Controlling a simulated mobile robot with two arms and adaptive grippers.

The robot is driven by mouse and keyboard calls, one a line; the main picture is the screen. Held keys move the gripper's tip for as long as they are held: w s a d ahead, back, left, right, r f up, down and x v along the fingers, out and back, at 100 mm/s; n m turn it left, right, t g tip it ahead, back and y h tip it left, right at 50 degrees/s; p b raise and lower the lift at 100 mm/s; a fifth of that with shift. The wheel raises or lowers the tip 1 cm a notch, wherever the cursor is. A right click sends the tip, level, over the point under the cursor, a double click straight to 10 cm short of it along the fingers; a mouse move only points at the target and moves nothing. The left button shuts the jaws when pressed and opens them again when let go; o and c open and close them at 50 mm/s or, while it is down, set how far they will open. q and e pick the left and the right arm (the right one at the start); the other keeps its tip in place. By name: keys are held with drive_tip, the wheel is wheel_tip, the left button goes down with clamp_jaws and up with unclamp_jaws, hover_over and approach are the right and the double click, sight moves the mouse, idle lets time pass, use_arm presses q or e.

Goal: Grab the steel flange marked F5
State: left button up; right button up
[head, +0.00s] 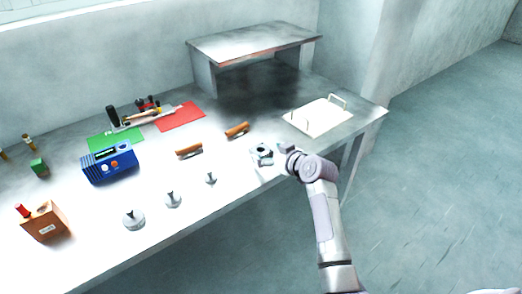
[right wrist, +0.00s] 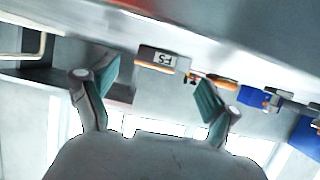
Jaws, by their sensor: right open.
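The steel flange marked F5 (right wrist: 155,60) is a grey metal piece with a white "F5" label, seen in the right wrist view beyond and between my fingertips. In the head view the flange (head: 262,152) appears near the table's front edge, just left of my right gripper (head: 281,156). My right gripper also shows in the right wrist view (right wrist: 158,82), with its two teal-padded fingers spread apart and nothing held between them. The gripper partly covers the area around the flange in the head view. My left gripper is not in view.
Several knobbed steel weights (head: 173,200) stand left along the table (head: 235,195). Two brown handles (head: 237,130) lie behind. A blue device (head: 109,162), an orange box (head: 44,221) and green and red mats (head: 181,117) are left. A white tray (head: 318,118) is at right.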

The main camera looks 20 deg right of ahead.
sight(261, 151)
drive_tip(key=x, duration=0.2)
drive_tip(key=shift+w+a+f, duration=0.15)
drive_tip(key=shift+w+f, duration=0.05)
drive_tip(key=shift+w, duration=0.15)
drive_tip(key=shift+r, duration=0.1)
drive_tip(key=c, duration=1.5)
